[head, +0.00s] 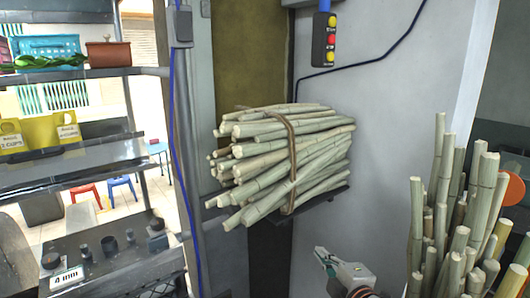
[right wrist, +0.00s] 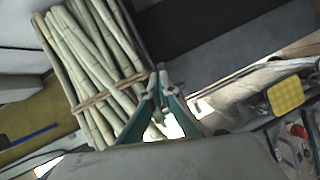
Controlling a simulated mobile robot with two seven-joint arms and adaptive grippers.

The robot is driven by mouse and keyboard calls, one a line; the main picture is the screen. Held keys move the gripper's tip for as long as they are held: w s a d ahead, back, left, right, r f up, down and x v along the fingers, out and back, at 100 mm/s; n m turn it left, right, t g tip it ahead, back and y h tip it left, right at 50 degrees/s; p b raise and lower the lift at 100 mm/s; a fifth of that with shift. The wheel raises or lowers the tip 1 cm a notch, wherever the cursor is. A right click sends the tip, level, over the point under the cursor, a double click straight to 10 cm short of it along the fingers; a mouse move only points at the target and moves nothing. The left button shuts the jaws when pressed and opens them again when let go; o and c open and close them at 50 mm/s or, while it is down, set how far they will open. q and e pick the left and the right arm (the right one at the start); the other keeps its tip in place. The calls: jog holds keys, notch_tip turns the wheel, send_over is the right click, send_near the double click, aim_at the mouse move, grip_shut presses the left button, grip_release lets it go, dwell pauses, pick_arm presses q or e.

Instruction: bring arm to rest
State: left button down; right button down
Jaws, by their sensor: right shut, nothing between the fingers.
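My right gripper (head: 326,258) shows low in the head view, right of centre, below the tied bundle of sugarcane (head: 290,155). It is shut and empty. In the right wrist view the fingertips of my right gripper (right wrist: 160,72) come together, and the sugarcane bundle (right wrist: 92,60) lies beyond them to the upper left. The gripper looks apart from the bundle in the head view. My left gripper is not in view.
Loose upright canes (head: 470,220) stand at the right. A button box (head: 324,40) with a dark cable hangs on the wall (head: 390,110). Metal shelves (head: 95,165) with a blue basket (head: 45,48) and a brown pot (head: 109,54) stand at the left.

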jog(key=s+d+f+m+g, duration=0.2)
jog(key=s+f+m, duration=0.5)
jog(key=s+f, duration=0.7)
jog(key=s+d+f+m+g+h, duration=0.1)
jog(key=s+f+m, duration=0.6)
jog(key=s+f, duration=0.7)
jog(key=shift+s+d+f+g, duration=0.3)
jog(key=shift+d+f+g, duration=0.2)
jog(key=shift+d+g, duration=0.4)
